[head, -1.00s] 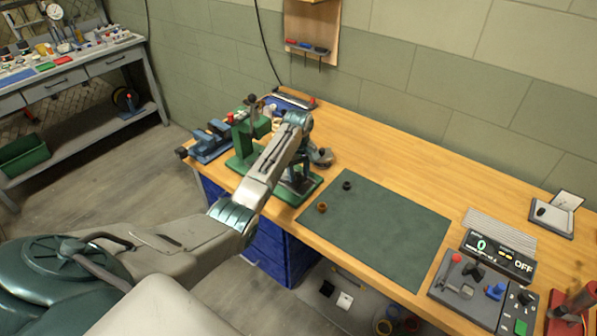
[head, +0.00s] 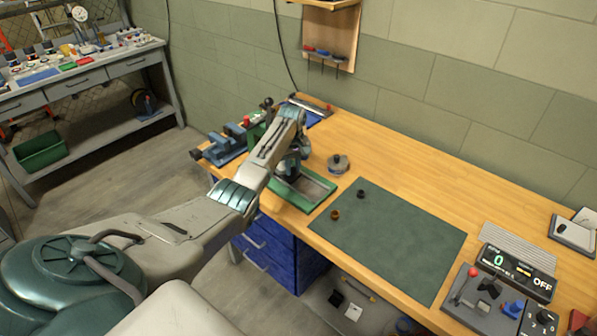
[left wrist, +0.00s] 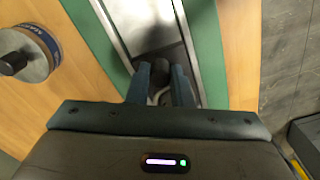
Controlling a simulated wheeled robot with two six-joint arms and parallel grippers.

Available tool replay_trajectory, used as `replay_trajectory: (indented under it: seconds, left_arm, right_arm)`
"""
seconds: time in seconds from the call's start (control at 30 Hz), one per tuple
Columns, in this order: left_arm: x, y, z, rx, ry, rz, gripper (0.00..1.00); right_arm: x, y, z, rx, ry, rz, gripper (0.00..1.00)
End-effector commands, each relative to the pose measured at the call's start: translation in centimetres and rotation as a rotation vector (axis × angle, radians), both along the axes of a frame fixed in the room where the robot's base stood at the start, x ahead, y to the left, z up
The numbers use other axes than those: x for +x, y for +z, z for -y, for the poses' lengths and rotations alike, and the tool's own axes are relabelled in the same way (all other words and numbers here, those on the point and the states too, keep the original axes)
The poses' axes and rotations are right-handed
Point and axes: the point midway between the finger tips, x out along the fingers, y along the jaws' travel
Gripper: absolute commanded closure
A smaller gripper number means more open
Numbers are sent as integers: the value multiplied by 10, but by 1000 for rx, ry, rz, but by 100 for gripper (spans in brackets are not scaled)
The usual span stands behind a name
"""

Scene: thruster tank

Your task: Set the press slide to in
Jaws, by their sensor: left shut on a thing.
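The green press (head: 254,131) stands at the left end of the wooden bench, largely hidden behind my left arm. Its green base holds a metal slide channel (head: 311,188), which also shows in the left wrist view (left wrist: 146,14). My left gripper (head: 286,171) is low over this channel. In the left wrist view its two fingers (left wrist: 160,86) are shut on a dark, rounded knob (left wrist: 160,72) on the slide. The fingers and the arm hide part of the knob and the far end of the slide. My right gripper is in neither view.
A round labelled tin (head: 339,164) stands close beside the press base. A blue vise (head: 222,143) is to the left. A green mat (head: 390,240) with two small rings lies to the right. A control panel (head: 490,295) is at the bench's right end.

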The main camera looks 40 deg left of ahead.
Motion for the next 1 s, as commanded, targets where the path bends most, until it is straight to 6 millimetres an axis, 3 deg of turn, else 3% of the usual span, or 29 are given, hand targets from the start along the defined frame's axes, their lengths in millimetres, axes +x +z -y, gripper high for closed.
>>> replay_trajectory:
  seconds: [0.13, 0.17, 0.27, 0.67, 1.0]
  left_arm:
    - [1, 2, 1, 1, -1, 3, 100]
    - [1, 2, 1, 1, -1, 3, 79]
    - [1, 1, 1, 1, -1, 3, 59]
    - [1, 8, 0, 2, -1, 3, 59]
    - [2, 71, 0, 2, -1, 7, 59]
  right_arm:
    - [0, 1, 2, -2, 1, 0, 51]
    - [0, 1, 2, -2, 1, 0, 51]
    - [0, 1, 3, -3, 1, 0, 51]
    - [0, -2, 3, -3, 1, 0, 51]
    - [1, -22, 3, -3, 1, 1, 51]
